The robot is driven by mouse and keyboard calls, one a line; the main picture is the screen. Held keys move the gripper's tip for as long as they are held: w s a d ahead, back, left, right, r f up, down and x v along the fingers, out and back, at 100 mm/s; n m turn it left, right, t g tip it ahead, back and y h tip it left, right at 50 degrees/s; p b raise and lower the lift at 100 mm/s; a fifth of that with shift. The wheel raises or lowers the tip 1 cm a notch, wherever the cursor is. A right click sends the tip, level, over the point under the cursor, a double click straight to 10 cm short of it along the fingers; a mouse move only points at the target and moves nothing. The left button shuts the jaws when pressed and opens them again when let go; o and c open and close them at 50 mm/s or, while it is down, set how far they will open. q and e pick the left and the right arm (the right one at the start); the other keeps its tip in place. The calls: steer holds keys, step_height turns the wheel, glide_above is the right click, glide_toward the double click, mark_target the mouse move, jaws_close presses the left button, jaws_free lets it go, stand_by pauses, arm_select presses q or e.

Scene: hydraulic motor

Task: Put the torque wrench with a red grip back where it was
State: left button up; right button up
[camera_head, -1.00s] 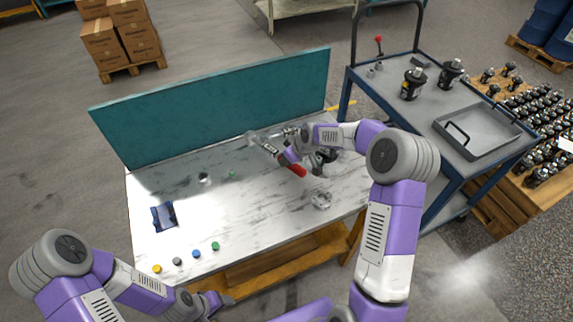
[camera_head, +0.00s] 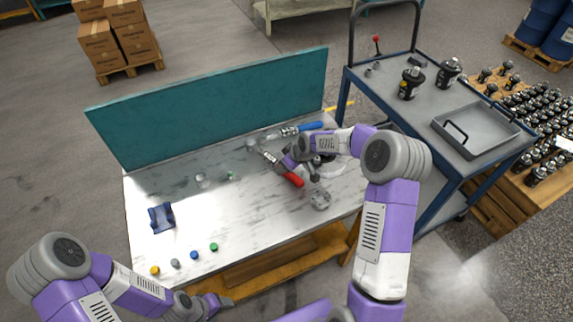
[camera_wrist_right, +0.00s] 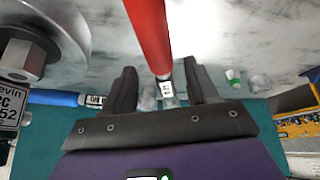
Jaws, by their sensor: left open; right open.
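The torque wrench with a red grip (camera_head: 293,179) lies at the right half of the white table, its silver shaft pointing to the back left. My right gripper (camera_head: 287,160) is just above it, by the shaft. In the right wrist view the red grip (camera_wrist_right: 150,30) comes in from the top, and my open right fingers (camera_wrist_right: 160,68) stand apart on either side of its shaft end. Contact cannot be told. A torque wrench with a blue grip (camera_head: 305,128) lies behind, near the back panel. My left gripper (camera_head: 220,302) is open, low in front of the table.
A teal panel (camera_head: 210,108) closes the table's back. A blue holder (camera_head: 161,217) and several coloured caps (camera_head: 194,254) are at the left. A clear round part (camera_head: 320,200) lies near the front right. A cart (camera_head: 420,115) stands at the right.

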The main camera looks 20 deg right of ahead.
steer(key=shift+r, duration=0.15)
steer(key=shift+s+d+r, duration=0.1)
steer(key=shift+r, duration=0.25)
steer(key=p+v, duration=0.2)
steer(key=v, duration=0.9)
steer(key=shift+s, duration=0.15)
